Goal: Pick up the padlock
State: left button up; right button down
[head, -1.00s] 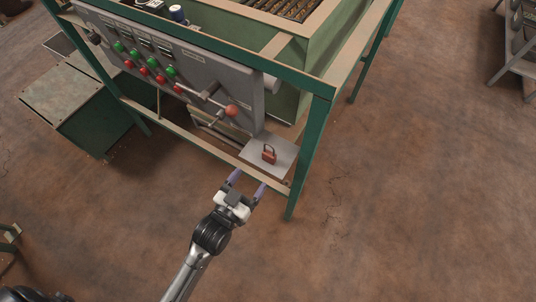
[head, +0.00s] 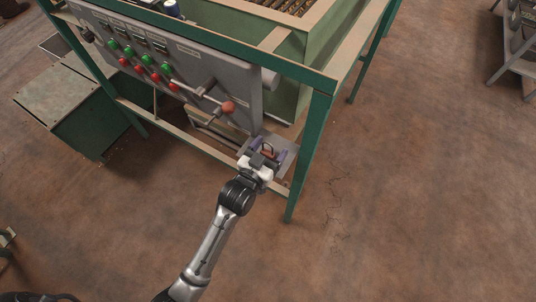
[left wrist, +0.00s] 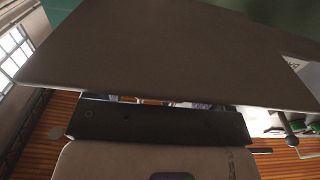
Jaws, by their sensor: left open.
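The red-brown padlock (head: 268,148) is on a small grey shelf (head: 284,142) below the control panel in the head view. Its shackle shows, and most of its body is hidden behind my gripper. My left gripper (head: 270,147) is open, with one purple finger to either side of the padlock. I cannot tell whether a finger touches it. In the left wrist view a broad grey plate (left wrist: 150,60) fills the upper part, and the padlock cannot be made out. My right gripper is not in view.
The grey control panel (head: 220,75) with green and red buttons and a red-knobbed lever (head: 228,106) hangs just above and left of the shelf. A green frame leg (head: 307,160) stands close to the right. The brown floor (head: 400,210) to the right is clear.

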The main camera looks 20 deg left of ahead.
pick_arm(q)
jog(key=shift+w, duration=0.35)
jog(key=shift+c, duration=0.4)
jog(key=c, duration=1)
jog(key=shift+o, duration=0.2)
notch_tip(320, 180, up, 10)
jog(key=p, duration=0.3)
jog(key=shift+p, duration=0.3)
